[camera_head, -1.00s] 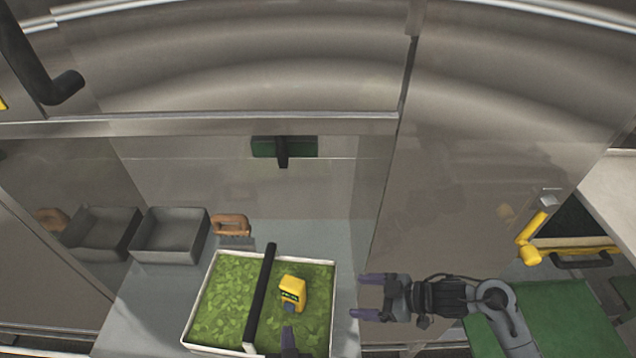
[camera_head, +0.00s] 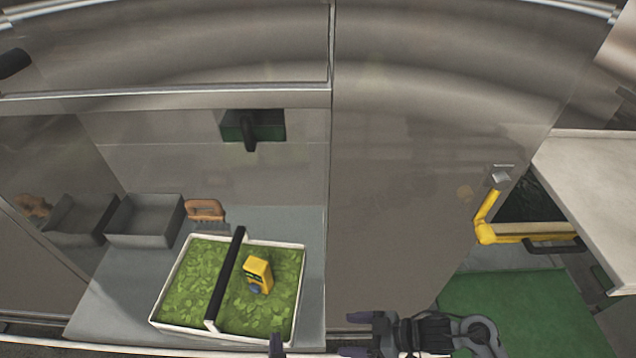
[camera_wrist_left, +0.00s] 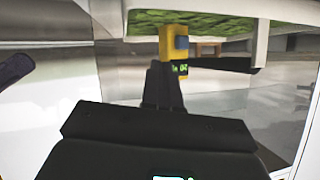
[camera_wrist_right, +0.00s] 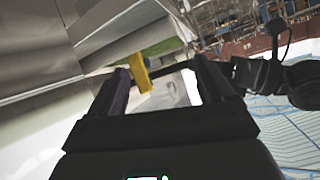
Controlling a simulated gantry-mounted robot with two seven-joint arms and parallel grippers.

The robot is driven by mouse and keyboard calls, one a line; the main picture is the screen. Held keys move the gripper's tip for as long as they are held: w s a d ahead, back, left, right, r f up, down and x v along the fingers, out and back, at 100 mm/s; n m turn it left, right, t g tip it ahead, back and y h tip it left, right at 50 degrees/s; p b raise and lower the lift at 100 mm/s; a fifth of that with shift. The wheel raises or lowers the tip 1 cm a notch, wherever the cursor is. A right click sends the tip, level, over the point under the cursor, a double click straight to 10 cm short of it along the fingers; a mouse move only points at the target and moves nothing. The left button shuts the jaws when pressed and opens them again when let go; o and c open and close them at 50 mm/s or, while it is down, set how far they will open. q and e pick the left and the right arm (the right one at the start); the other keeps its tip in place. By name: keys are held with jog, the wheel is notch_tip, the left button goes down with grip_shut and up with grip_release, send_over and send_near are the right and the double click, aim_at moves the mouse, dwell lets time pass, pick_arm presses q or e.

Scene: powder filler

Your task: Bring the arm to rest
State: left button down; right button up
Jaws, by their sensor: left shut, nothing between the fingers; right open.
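My left gripper (camera_head: 277,345) shows only as a dark tip at the bottom edge of the head view, by the front side of the tray. In the left wrist view its fingers (camera_wrist_left: 162,85) are together and empty, with the yellow device (camera_wrist_left: 174,45) beyond them. My right gripper (camera_head: 361,335) is at the bottom edge of the head view, right of the tray. Its fingers (camera_wrist_right: 165,88) are spread and empty in the right wrist view. Most of the left arm is out of the head view.
A white-rimmed tray (camera_head: 172,285) of green leaves has a black bar handle (camera_head: 224,280) and the yellow device (camera_head: 258,273) on it. Grey bins (camera_head: 147,222) and a brown-handled brush (camera_head: 205,209) stand behind. A glass-like panel (camera_head: 430,160) and yellow handle (camera_head: 487,218) are to the right.

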pick_arm(q)
jog(key=s+a+f+g+h+b, duration=0.1)
jog(key=s+a+f+g+b, duration=0.15)
jog(key=a+f+b, duration=0.55)
pick_arm(e)
jog(key=s+a+f+m+t+h+p, duration=0.25)
jog(key=s+a+f+m+t, duration=0.2)
jog(key=s+f, duration=0.45)
pick_arm(q)
jog(key=s+a+r+m+g+h+b, duration=0.15)
jog(key=s+a+g, duration=0.25)
jog(key=s+g, duration=0.5)
pick_arm(e)
jog(key=s+d+r+m+g+h, duration=0.25)
jog(key=s+d+h, duration=0.2)
jog(key=d, duration=0.45)
jog(key=s+d+r+m+g+h, duration=0.1)
jog(key=s+d+r+m+h, duration=0.25)
jog(key=d, duration=0.55)
pick_arm(q)
notch_tip(320, 180, up, 24)
jog(key=s+t+p, duration=0.2)
jog(key=p, duration=2.2)
pick_arm(e)
notch_tip(320, 180, up, 22)
jog(key=h, duration=0.1)
jog(key=shift+w+f+m, duration=0.15)
jog(key=shift+w+m, duration=0.2)
jog(key=shift+m, duration=0.1)
